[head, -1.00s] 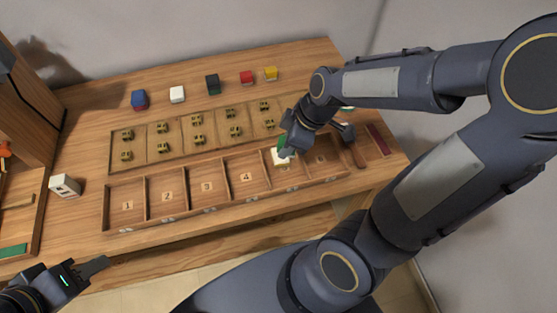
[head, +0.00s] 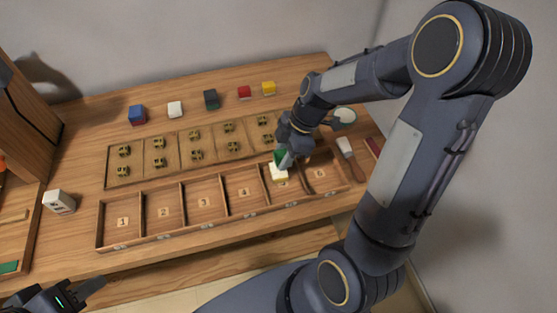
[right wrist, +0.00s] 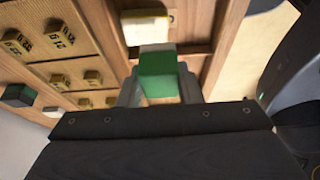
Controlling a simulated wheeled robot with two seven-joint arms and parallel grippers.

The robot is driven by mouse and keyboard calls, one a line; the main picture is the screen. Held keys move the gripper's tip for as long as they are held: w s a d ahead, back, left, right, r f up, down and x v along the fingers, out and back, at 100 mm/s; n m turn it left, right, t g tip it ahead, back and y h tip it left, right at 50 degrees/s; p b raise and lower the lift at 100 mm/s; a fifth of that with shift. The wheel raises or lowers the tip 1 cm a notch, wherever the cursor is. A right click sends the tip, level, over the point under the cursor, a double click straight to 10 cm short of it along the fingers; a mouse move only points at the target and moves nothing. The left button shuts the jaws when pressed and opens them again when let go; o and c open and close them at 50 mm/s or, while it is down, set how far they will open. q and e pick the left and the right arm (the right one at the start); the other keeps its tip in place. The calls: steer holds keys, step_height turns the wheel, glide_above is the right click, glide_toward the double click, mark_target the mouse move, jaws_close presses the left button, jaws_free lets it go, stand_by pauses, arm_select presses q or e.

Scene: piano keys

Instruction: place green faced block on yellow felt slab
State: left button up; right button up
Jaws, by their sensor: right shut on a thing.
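My right gripper (head: 287,155) is shut on the green faced block (head: 280,158), just above compartment 5 of the wooden tray. The right wrist view shows the block (right wrist: 160,75) between the fingers, with its green face towards the camera and a paler face beyond. A white-topped piece with a yellow lower edge (head: 279,173) lies in compartment 5, close by the held block. It also shows in the right wrist view (right wrist: 147,29), apart from the block in that picture. I cannot tell whether the yellow edge is a separate slab. My left gripper (head: 92,289) is at the lower left, away from the tray.
The numbered tray (head: 160,240) has several dividers. Behind it is a board (head: 175,157) with small brass pieces. Blue (head: 137,115), white (head: 175,109), dark (head: 211,99), red (head: 244,92) and yellow (head: 269,88) blocks line the back. A brush (head: 352,160) lies at right.

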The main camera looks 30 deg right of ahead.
mark_target(278, 163)
steer(key=shift+w+a+f, duration=0.15)
steer(key=shift+w+f, duration=0.65)
steer(key=shift+f, duration=0.25)
steer(key=shift+w+f, duration=0.1)
steer(key=shift+f, duration=1.4)
steer(key=shift+f, duration=0.15)
steer(key=o, duration=1)
steer(key=shift+c, duration=0.2)
